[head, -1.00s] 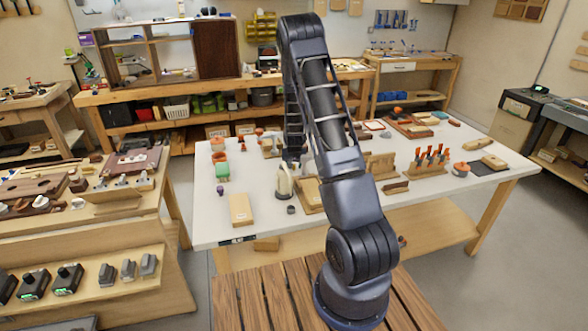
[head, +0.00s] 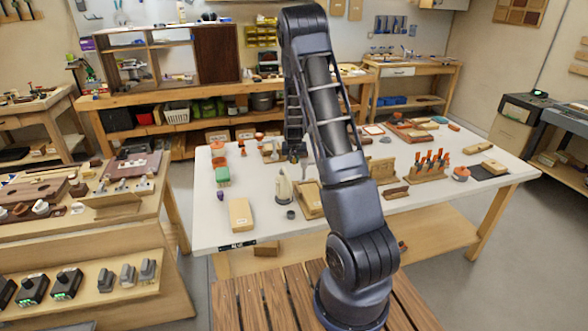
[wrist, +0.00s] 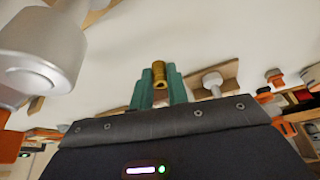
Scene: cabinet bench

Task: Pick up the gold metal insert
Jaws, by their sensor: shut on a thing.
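The gold metal insert (wrist: 159,76) is a small ribbed brass cylinder, seen in the wrist view between the green fingertips of my gripper (wrist: 158,90). My gripper is shut on it, and it sticks out a little past the fingertips. In the head view my gripper (head: 293,153) is over the middle of the white workbench (head: 262,215). The insert cannot be made out there.
A large pale grey rounded object (wrist: 40,55) is close at the left of the wrist view.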

